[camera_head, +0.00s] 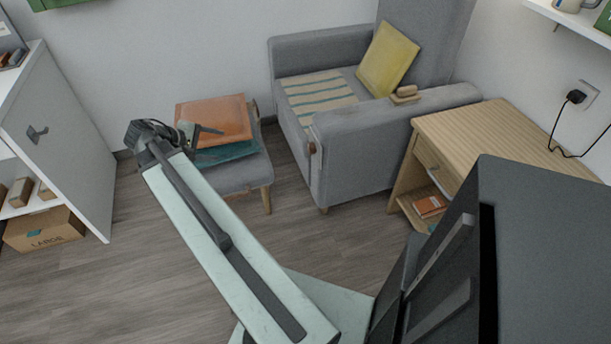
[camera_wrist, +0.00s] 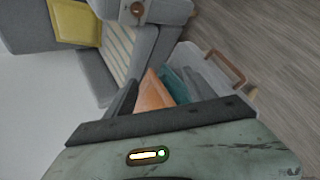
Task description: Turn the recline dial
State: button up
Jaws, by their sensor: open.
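The grey armchair (camera_head: 350,168) stands against the back wall. A small brownish round part, which looks like the recline dial (camera_head: 313,149), sits on the front of its near armrest. A round dial also shows on the armrest end at the top of the wrist view (camera_wrist: 137,9). My gripper (camera_head: 207,131) is open and empty, in front of the footstool and to the left of the dial, clearly apart from it.
A grey footstool (camera_head: 245,178) bears an orange cushion-like item (camera_head: 215,115) and a teal one below my gripper. A wooden side table (camera_head: 490,135) stands right of the armchair. A white shelf cabinet (camera_head: 65,140) is at left. The floor (camera_head: 140,270) between is clear.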

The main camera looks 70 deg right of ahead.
jog(key=s+d+f+g+h+b, duration=0.2)
jog(key=s+d+f+g+b, duration=0.1)
jog(key=s+d+f+b, duration=0.75)
jog(key=g+h+b, duration=0.1)
jog(key=g+b, duration=0.2)
jog(key=b, duration=0.8)
send_near(308, 149)
jog(key=s, duration=0.1)
jog(key=b+x, duration=0.1)
jog(key=x, duration=0.6)
jog(key=shift+s+d+b, duration=0.1)
jog(key=shift+d+b, duration=0.25)
jog(key=shift+d, duration=0.05)
jog(key=shift+r, duration=0.1)
